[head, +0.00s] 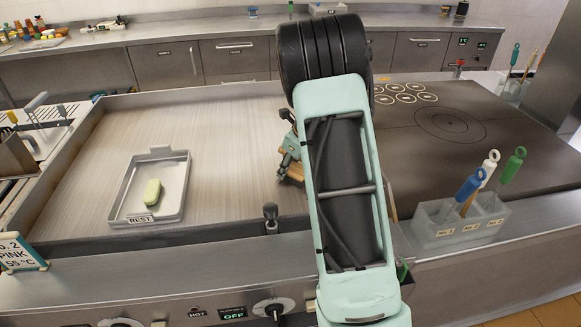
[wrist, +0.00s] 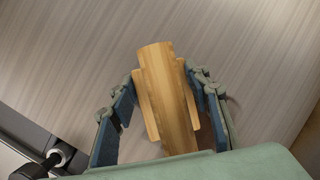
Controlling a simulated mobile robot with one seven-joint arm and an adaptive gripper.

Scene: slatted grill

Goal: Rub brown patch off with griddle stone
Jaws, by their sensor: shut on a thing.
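My gripper (wrist: 165,105) is shut on a wooden block with a rounded handle (wrist: 165,90), with one finger on each side. No stone face shows, so I cannot tell from the views whether this is the griddle stone. The block also shows in the head view (head: 293,170), partly hidden by my arm. It is over the right part of the slightly streaked steel griddle plate (head: 230,125); whether it touches the plate is unclear. No brown patch is visible in either view; my arm hides part of the plate.
A metal tray (head: 175,205) marked REST holds a pale green block (head: 152,192) at the plate's left. A dark hob (head: 450,125) lies to the right. A grey holder (head: 440,232) with several coloured-handled tools stands at front right. The plate's middle is clear.

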